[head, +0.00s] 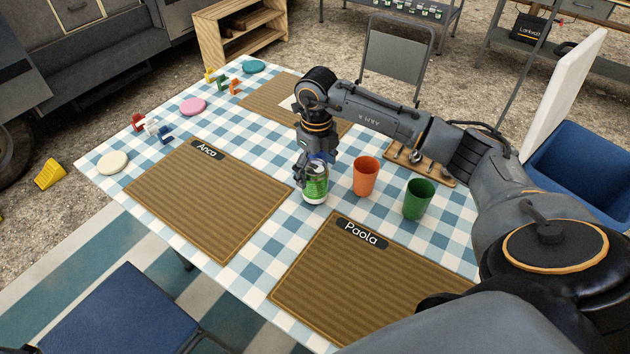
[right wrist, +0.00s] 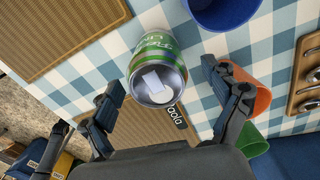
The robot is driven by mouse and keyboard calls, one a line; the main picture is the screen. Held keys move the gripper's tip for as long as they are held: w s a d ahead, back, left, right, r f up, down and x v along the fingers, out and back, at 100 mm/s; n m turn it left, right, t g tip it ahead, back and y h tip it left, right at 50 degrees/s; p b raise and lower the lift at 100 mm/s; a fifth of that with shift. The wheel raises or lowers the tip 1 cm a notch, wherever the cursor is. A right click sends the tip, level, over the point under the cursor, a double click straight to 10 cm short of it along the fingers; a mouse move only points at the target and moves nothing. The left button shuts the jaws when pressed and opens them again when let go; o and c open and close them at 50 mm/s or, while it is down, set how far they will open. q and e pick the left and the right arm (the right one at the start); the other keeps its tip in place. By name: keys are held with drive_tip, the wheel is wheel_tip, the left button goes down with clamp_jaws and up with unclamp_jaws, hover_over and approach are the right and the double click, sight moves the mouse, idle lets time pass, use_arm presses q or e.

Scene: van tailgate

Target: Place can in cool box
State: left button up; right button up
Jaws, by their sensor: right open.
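A green and silver can (head: 316,184) stands upright on the checked tablecloth, between the place mats and the orange cup. My right gripper (head: 311,162) is at the can, reaching down over its upper part. In the right wrist view the can (right wrist: 157,68) shows its top between the spread fingers of my right gripper (right wrist: 163,82), which is open. A gap shows on both sides of the can there. The blue cool box (head: 585,165) stands at the right edge with its white lid (head: 565,95) raised; its inside is mostly hidden. My left gripper is not in view.
An orange cup (head: 365,176) and a green cup (head: 418,199) stand right of the can. A blue cup (right wrist: 222,10) is close by in the wrist view. A wooden cutlery tray (head: 420,163) lies behind the cups. Mats marked Anca (head: 205,205) and Paola (head: 365,285) are bare.

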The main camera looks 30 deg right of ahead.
drive_tip(key=shift+w+a+f+p, duration=0.1)
drive_tip(key=shift+f+p, duration=0.1)
drive_tip(key=shift+f, duration=1.15)
drive_tip(key=shift+a+f+p, duration=0.1)
drive_tip(key=shift+f+p, duration=0.1)
drive_tip(key=shift+f, duration=1.1)
drive_tip(key=shift+r, duration=0.1)
drive_tip(key=c, duration=1.7)
